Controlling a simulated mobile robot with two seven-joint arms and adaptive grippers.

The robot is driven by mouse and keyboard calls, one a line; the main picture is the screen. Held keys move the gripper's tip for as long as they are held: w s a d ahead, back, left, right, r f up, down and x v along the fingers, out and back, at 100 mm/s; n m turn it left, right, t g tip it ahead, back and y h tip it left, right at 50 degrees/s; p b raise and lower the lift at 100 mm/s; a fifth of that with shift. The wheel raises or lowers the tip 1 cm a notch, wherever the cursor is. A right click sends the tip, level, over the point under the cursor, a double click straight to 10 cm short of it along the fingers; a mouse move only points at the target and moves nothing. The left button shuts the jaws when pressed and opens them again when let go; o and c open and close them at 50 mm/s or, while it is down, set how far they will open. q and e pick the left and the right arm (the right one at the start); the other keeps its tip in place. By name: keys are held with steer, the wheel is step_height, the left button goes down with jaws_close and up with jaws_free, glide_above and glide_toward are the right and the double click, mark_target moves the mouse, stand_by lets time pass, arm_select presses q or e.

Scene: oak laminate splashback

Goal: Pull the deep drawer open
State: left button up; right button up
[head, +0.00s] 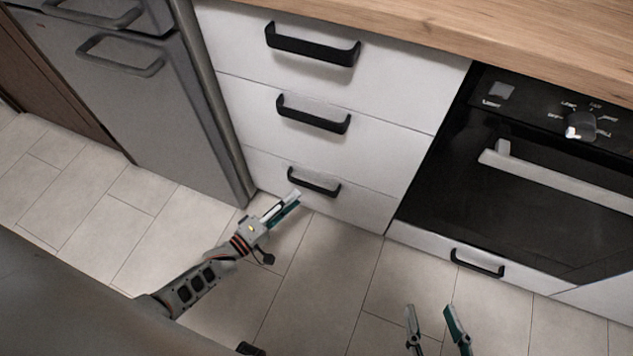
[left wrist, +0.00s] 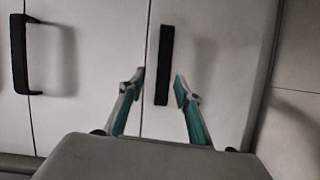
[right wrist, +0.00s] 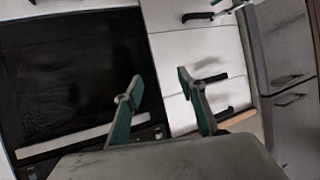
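A white unit holds three closed drawers: top, middle and bottom. The frames do not mark which is the deep drawer. Black bar handles show on the top drawer (head: 312,47), the middle drawer (head: 312,116) and the bottom drawer (head: 313,183). My left gripper (head: 293,196) is just in front of the bottom handle. In the left wrist view the bottom handle (left wrist: 164,65) lies between the open fingertips (left wrist: 158,83), with a gap on each side; contact is not visible. My right gripper (head: 432,312) is open and empty over the floor, also in the right wrist view (right wrist: 158,80).
A black oven (head: 530,170) with a pale handle stands right of the drawers, above a low white drawer (head: 478,262). A grey fridge (head: 140,90) stands to the left. A wooden worktop (head: 480,30) overhangs. The tiled floor (head: 310,290) in front is clear.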

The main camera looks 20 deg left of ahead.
mark_target(310, 187)
arm_select(q)
steer(key=shift+n, duration=0.6)
steer(key=x, duration=0.2)
steer(key=b+x, duration=0.1)
steer(key=x, duration=0.1)
steer(key=f+x, duration=0.1)
steer(key=x, duration=0.1)
steer(key=shift+w+d+f+b, duration=0.1)
steer(key=shift+w+d+b, duration=0.1)
steer(key=shift+w+b, duration=0.2)
steer(key=shift+w+d, duration=0.25)
steer(key=shift+w, duration=0.35)
arm_select(e)
steer(key=shift+s+a+f+m+y, duration=0.2)
steer(key=shift+a+m, duration=0.25)
steer(key=shift+a, duration=0.15)
steer(key=shift+s+a+f+m+y, duration=0.1)
steer(key=shift+s+a+f+m, duration=0.1)
steer(key=shift+a+m, duration=0.35)
arm_select(q)
jaws_close()
